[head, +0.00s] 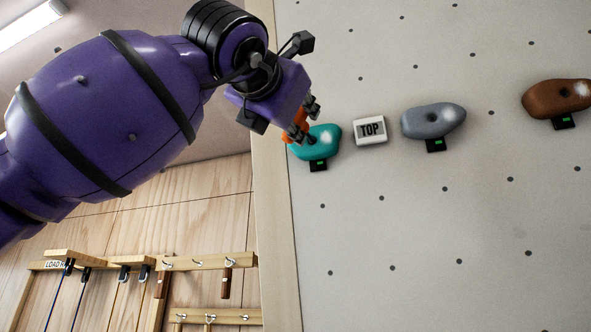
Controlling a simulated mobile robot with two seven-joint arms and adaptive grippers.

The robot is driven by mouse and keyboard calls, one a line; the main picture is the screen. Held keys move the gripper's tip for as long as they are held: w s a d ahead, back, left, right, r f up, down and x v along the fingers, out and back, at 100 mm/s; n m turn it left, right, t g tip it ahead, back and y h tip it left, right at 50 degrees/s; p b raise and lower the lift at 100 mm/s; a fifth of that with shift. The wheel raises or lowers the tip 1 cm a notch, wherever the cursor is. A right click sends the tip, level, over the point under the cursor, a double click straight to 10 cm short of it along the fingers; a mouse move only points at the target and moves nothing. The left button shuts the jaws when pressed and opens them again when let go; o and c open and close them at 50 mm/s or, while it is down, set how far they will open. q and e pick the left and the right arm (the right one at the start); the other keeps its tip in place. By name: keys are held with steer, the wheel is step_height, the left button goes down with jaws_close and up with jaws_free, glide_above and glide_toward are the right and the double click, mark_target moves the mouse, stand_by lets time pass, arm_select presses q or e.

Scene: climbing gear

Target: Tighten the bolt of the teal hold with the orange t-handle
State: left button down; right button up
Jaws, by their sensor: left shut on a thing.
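The teal hold (323,141) sits on the grey climbing wall near its left edge, with a small black tag showing a green mark below it. My left gripper (307,117) is at the hold's upper left, shut on the orange t-handle (298,123). The fingers hide most of the t-handle, and only parts of its orange show. Its tip meets or lies right in front of the teal hold; the bolt itself is hidden. My purple left arm reaches in from the left. My right gripper is not in view.
A wooden rack (200,262) with hooks and hanging gear is at lower left. The lower wall is clear apart from small holes.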

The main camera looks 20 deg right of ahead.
arm_select(q)
steer(key=m, duration=0.5)
steer(key=shift+m, duration=0.3)
steer(key=m, duration=0.4)
steer(key=shift+m, duration=0.3)
steer(key=m, duration=1)
steer(key=shift+f+m, duration=0.1)
steer(key=shift+m, duration=0.3)
steer(key=v, duration=0.3)
